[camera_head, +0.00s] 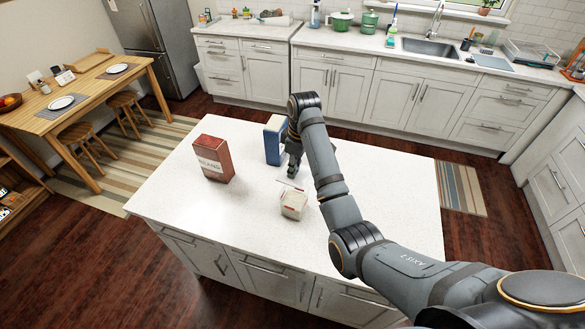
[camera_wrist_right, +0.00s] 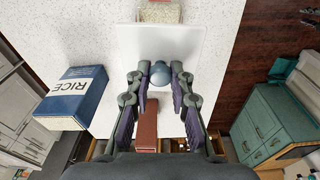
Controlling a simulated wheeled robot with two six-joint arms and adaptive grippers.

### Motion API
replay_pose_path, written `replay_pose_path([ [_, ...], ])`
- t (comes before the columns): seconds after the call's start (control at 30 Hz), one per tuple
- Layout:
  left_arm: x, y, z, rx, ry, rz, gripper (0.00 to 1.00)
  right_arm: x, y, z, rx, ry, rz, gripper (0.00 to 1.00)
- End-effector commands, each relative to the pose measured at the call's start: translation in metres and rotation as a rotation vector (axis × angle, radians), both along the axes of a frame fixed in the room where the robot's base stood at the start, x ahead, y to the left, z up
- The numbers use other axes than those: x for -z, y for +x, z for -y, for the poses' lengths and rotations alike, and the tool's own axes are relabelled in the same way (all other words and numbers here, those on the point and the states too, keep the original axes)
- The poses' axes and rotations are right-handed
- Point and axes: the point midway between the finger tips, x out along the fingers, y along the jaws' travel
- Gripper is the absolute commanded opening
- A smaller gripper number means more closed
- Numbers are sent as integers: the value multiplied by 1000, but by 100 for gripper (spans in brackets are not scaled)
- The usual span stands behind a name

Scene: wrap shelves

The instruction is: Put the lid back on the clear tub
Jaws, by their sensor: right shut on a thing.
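The clear tub (camera_head: 293,207) stands on the white island top with pale contents in it. Part of the tub also shows at the top edge of the right wrist view (camera_wrist_right: 158,13). The lid is a thin, square, see-through sheet (camera_wrist_right: 138,42) with a round blue-grey knob (camera_wrist_right: 160,74). My right gripper (camera_wrist_right: 160,85) is shut on the lid's knob, with a finger on each side. In the head view my right gripper (camera_head: 292,172) is just behind the tub, with the lid (camera_head: 289,184) faint below it. My left gripper is not in view.
A red beans box (camera_head: 214,159) stands left on the island. A blue rice box (camera_head: 274,140) stands close behind my right gripper and also shows in the wrist view (camera_wrist_right: 75,95). The island top's front and right parts are clear.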

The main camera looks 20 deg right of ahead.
Motion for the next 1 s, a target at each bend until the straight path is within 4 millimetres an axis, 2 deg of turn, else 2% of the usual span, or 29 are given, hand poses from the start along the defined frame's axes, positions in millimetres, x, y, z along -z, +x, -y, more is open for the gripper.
replay_pose_path([
  [0.1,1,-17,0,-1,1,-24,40,8,-1,0,-1,-1,-3,0],
  [0.2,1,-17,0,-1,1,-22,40,19,-1,0,-1,-1,-5,0],
  [0.27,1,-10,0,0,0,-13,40,26,-1,0,-2,-1,-3,0],
  [0.43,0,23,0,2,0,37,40,46,-1,0,-2,-1,-3,0],
  [0.53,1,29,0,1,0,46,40,54,0,0,-2,0,-1,0],
  [0.83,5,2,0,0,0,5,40,63,0,0,-2,-1,0,0],
  [1.0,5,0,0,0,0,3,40,63,0,0,-2,-1,0,0],
])
